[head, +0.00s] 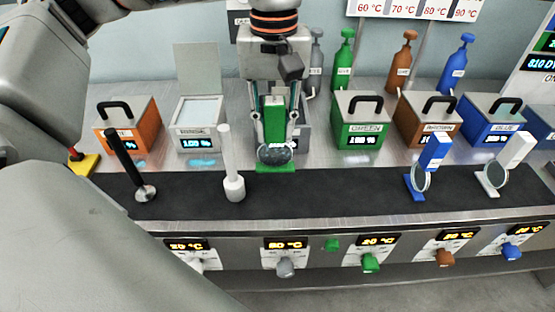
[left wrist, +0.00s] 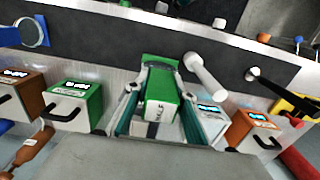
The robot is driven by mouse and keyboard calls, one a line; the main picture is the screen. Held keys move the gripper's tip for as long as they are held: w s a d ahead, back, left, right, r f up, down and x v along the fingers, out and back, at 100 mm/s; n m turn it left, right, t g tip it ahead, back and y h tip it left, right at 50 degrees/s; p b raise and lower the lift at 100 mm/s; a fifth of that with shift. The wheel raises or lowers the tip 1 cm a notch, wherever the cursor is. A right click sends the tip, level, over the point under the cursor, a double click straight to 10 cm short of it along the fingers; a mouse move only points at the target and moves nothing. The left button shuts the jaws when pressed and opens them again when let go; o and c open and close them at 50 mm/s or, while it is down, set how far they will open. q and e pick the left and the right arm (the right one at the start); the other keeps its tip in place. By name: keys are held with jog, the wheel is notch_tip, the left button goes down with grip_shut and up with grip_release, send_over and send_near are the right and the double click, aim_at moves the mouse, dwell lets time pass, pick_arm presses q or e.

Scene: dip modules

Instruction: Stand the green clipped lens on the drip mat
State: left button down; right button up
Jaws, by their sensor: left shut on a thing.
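My left gripper (head: 275,138) points down over the back edge of the dark drip mat (head: 320,190). It is shut on the green clip of the green clipped lens (head: 274,122). The round lens and green foot hang below the fingers, upright, at the mat's back edge. I cannot tell whether the foot touches the mat. In the left wrist view the green clip (left wrist: 161,108) sits between the two fingers, with the mat (left wrist: 110,38) beyond it. My right gripper is not in view.
On the mat stand a black stick (head: 128,165), a white stick (head: 231,165), a blue clipped lens (head: 424,170) and a white clipped lens (head: 500,170). Behind are an orange box (head: 130,128), a rinse box (head: 200,125) and a green box (head: 360,125). The mat between white stick and blue lens is clear.

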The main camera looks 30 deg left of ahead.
aim_at(274, 100)
pick_arm(q)
notch_tip(274, 100, down, 8)
jog(key=shift+f+b, duration=0.15)
jog(key=shift+b, duration=0.3)
jog(key=shift+f, duration=0.15)
jog(key=c, duration=1.7)
grip_release()
notch_tip(274, 100, up, 12)
jog(key=shift+r+p, duration=0.2)
jog(key=shift+p, duration=0.6)
